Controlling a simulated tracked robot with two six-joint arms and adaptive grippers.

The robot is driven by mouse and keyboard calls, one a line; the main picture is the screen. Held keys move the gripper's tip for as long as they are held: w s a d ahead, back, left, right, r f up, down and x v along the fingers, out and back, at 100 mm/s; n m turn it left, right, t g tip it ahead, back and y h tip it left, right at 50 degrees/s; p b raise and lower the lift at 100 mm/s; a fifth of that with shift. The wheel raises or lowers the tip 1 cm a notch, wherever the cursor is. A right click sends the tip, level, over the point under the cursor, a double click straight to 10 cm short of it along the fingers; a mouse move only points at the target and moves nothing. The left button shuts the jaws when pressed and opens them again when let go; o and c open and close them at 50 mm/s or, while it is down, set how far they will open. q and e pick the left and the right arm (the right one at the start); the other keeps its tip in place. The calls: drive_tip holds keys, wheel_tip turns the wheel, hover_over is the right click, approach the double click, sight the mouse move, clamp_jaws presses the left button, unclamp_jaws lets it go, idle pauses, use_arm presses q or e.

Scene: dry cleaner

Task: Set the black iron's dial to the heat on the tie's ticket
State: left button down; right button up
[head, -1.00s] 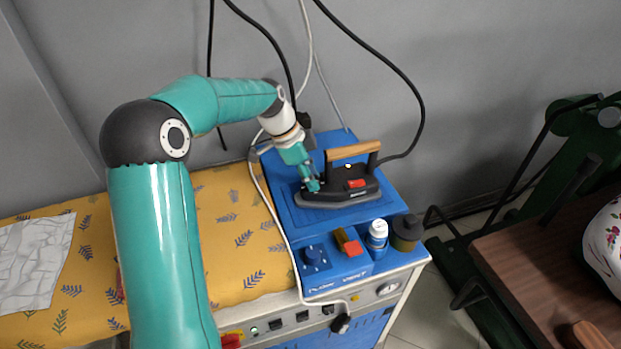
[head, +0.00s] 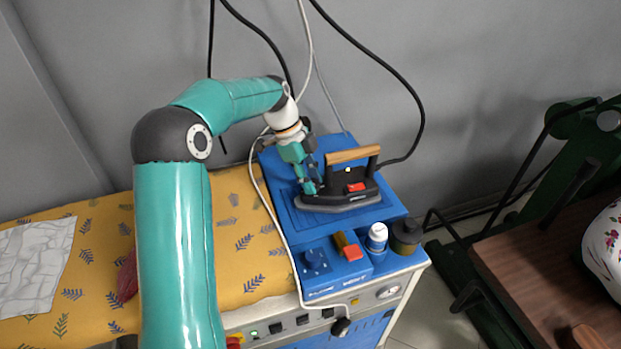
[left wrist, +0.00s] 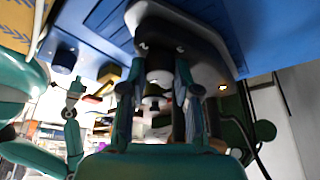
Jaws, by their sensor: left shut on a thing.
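The black iron (head: 345,196) with a wooden handle (head: 353,155) and a red switch rests on the blue top of the station. My left gripper (head: 309,187) is at the iron's left end, shut on a small part there that looks like the dial. In the left wrist view, the iron's dark body (left wrist: 178,32) fills the upper middle, with the fingers (left wrist: 157,100) around a small pale and dark round part. Its markings cannot be read. A dark red piece of cloth (head: 127,279), perhaps the tie, is partly hidden behind my left arm. No ticket can be made out.
The blue station top (head: 372,216) holds a blue knob (head: 316,259), a yellow-and-red block (head: 350,248), a white-capped bottle (head: 377,238) and a dark jar (head: 406,236). Cables hang behind. A yellow patterned board (head: 245,260) bears a white cloth (head: 33,262). A brown table (head: 540,255) stands right.

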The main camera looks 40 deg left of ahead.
use_arm(q)
drive_tip(key=shift+w+r, duration=0.1)
drive_tip(key=c, duration=0.9)
unclamp_jaws()
drive_tip(key=shift+o, duration=0.2)
drive_tip(key=v, duration=1.1)
drive_tip(key=shift+r, duration=0.35)
drive_tip(key=shift+a, duration=0.15)
